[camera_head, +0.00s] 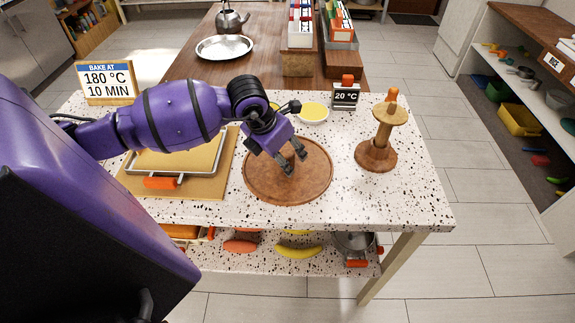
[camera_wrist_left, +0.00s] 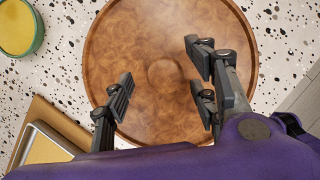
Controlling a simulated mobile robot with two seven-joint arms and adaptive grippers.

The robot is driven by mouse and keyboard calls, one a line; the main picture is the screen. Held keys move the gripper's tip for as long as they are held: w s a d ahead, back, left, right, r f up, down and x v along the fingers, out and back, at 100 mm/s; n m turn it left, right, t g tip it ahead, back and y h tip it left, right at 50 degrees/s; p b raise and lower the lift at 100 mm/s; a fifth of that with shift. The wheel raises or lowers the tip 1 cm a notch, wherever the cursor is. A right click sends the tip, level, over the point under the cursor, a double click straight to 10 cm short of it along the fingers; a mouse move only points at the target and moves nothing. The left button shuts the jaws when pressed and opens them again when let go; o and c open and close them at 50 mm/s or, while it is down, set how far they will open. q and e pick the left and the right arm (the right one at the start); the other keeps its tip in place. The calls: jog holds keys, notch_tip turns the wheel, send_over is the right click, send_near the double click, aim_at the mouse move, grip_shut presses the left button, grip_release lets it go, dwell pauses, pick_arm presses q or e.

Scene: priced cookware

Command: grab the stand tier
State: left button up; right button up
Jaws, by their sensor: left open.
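A large round brown wooden tier (camera_head: 270,185) lies flat on the speckled table, with a small round mark at its centre. It also fills much of the left wrist view (camera_wrist_left: 150,35). A wooden stand (camera_head: 378,153) with a post, a small upper disc (camera_head: 389,112) and an orange knob stands upright to its right. My left gripper (camera_head: 295,163) is open above the round tier, its fingers pointing down. In the left wrist view, its fingers (camera_wrist_left: 162,80) are spread over the tier with nothing between them. I cannot tell the exact height gap. My right gripper is not in view.
A baking tray (camera_head: 163,180) with an orange handle sits on a board at the left. A lower shelf (camera_head: 215,256) holds fruit and a pot. The table's front right is clear.

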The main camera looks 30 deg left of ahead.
pick_arm(q)
jog(key=shift+w+f, duration=0.1)
jog(key=shift+f, duration=0.15)
jog(key=c, duration=1.3)
grip_shut()
jog(key=shift+r, duration=0.15)
